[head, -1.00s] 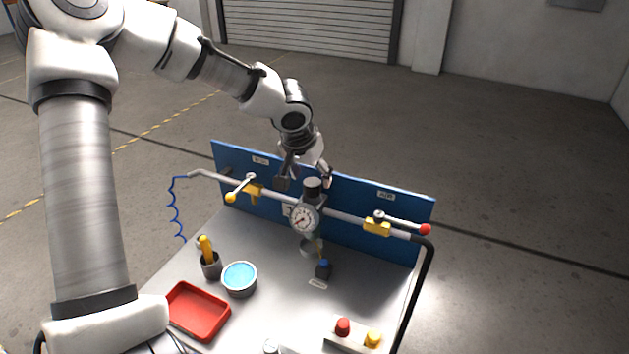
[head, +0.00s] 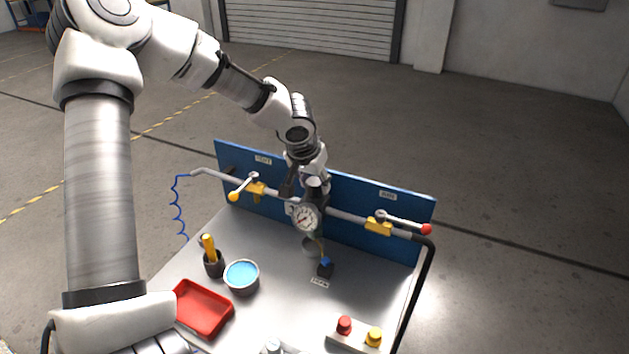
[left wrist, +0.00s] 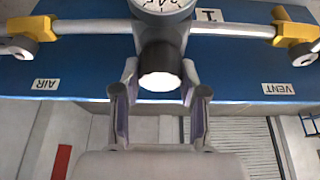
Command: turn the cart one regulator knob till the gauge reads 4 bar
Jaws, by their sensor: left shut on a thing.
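The regulator knob is a dark cylinder with a bright end in the left wrist view (left wrist: 160,62). It sits on the regulator above the pipe. My right gripper is not in view.
A yellow-handled valve (head: 235,196) sits left of the regulator and a red-tipped one (head: 425,229) right. The cart top holds a red tray (head: 203,307), a blue-filled bowl (head: 241,275), a cup with yellow handles (head: 213,262) and red and yellow buttons (head: 344,325). The blue panel (head: 355,196) stands behind.

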